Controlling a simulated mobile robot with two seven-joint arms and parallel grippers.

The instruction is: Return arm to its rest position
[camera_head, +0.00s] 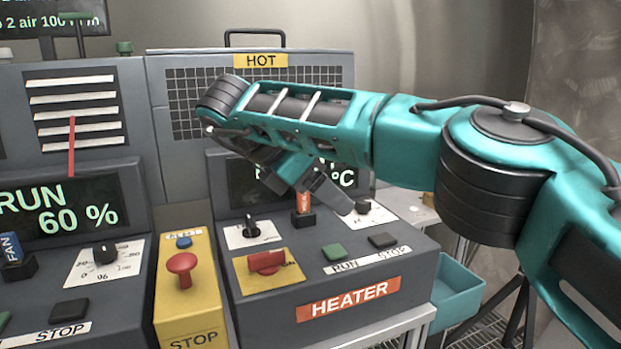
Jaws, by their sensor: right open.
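My right arm (410,135), teal with dark joints, comes in from the right and reaches across the front of the heater panel (325,310). Its wrist bends back, and my right gripper (325,195) points down and to the right over the panel's controls. The gripper is open and holds nothing that I can see. It is close to an upright orange-red switch (303,201); I cannot tell whether they touch. The arm and gripper hide part of the heater display (342,177). My left gripper is not in view.
A yellow box with a red stop button (180,268) stands left of the heater. The fan panel (65,220) reads RUN 60 %. A grille marked HOT (260,60) rises behind the arm. A teal bin (460,288) sits at the heater's right.

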